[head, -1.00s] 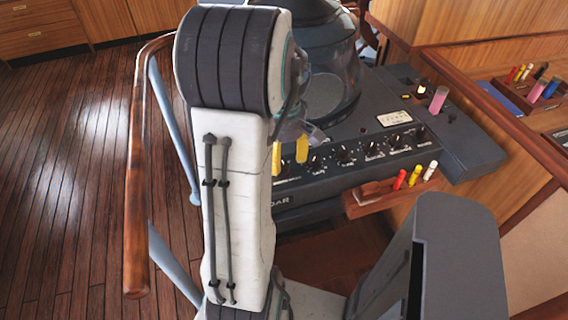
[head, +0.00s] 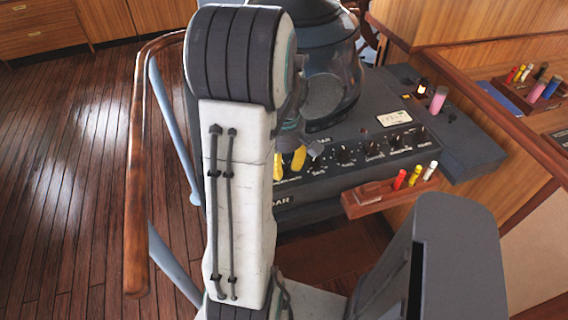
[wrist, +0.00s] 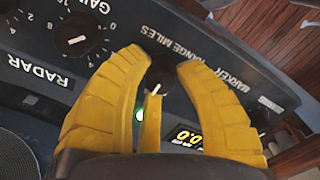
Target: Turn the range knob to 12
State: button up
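The range knob (wrist: 161,74) is a small dark knob under the "RANGE MILES" lettering on the radar panel in the wrist view. A short white mark shows at its lower edge. The yellow fingertips of my gripper (wrist: 162,66) sit on either side of it and appear to press on it. A third yellow finger part shows below the knob. The fingers hide the dial numbers around it, so its setting cannot be read. In the head view my gripper (head: 289,162) is at the panel's left part, and my arm hides the range knob.
The gain knob (wrist: 78,38) with its numbered dial is at upper left in the wrist view. In the head view, a wooden pen tray (head: 388,198) juts out in front of the radar console (head: 350,178).

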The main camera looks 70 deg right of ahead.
grip_shut()
jog(key=m+b, duration=0.1)
jog(key=m, duration=0.3)
jog(key=shift+f+m, duration=0.1)
jog(key=shift+m, duration=0.2)
jog(key=shift+a+m+b, duration=0.1)
jog(key=shift+m+b, duration=0.35)
jog(key=shift+m, duration=1.85)
jog(key=o, duration=0.5)
grip_release()
